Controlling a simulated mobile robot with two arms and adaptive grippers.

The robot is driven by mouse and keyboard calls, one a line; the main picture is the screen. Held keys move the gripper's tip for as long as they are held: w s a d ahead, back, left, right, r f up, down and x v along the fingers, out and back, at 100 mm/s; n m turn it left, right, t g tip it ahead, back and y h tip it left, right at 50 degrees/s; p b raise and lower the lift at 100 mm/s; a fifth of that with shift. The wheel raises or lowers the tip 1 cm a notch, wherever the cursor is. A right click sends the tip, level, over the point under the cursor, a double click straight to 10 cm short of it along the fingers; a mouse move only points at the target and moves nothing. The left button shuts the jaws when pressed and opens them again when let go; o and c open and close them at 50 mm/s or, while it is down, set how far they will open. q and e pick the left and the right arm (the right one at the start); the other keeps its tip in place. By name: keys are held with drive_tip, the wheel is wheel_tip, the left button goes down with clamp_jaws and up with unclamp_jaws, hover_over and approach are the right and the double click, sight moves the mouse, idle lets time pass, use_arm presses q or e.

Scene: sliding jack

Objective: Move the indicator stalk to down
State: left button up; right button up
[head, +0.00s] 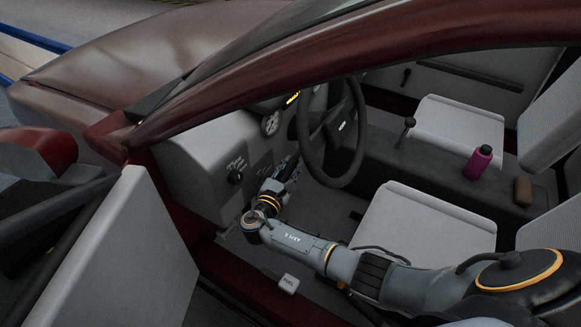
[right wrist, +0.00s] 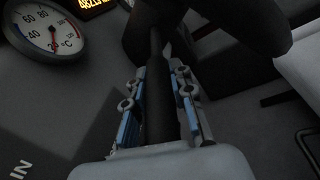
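My right gripper (head: 281,180) reaches into the car, low beside the steering wheel (head: 331,128). In the right wrist view its two fingers (right wrist: 160,95) with blue pads lie on either side of a dark stalk (right wrist: 159,110), which I take for the indicator stalk. The fingers stand apart, with narrow gaps seeming to show beside the stalk; firm contact cannot be made out. The stalk runs from near the palm up toward the dark steering column. In the head view my gripper and the wheel hide the stalk. My left gripper is not in view.
The dashboard with a round temperature gauge (head: 270,123) and a dark knob (head: 235,177) is close left of my gripper. An open door (head: 118,262) stands at left. The driver's seat (head: 425,218) is at right, a purple bottle (head: 480,162) beyond.

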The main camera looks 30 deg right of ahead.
clamp_jaws()
drive_tip(key=shift+r+p, duration=0.25)
drive_tip(key=shift+p, duration=0.05)
wheel_tip(320, 180, up, 6)
drive_tip(key=w+a+m+g+y+p, duration=0.1)
drive_tip(key=g+p, duration=0.3)
drive_tip(key=p, duration=0.5)
drive_tip(key=shift+w+a+m+g+y, duration=0.3)
drive_tip(key=shift+w+m+g+y, duration=0.1)
drive_tip(key=shift+w+m+y, duration=0.35)
drive_tip(key=shift+w+r, duration=0.1)
drive_tip(key=o, duration=0.9)
unclamp_jaws()
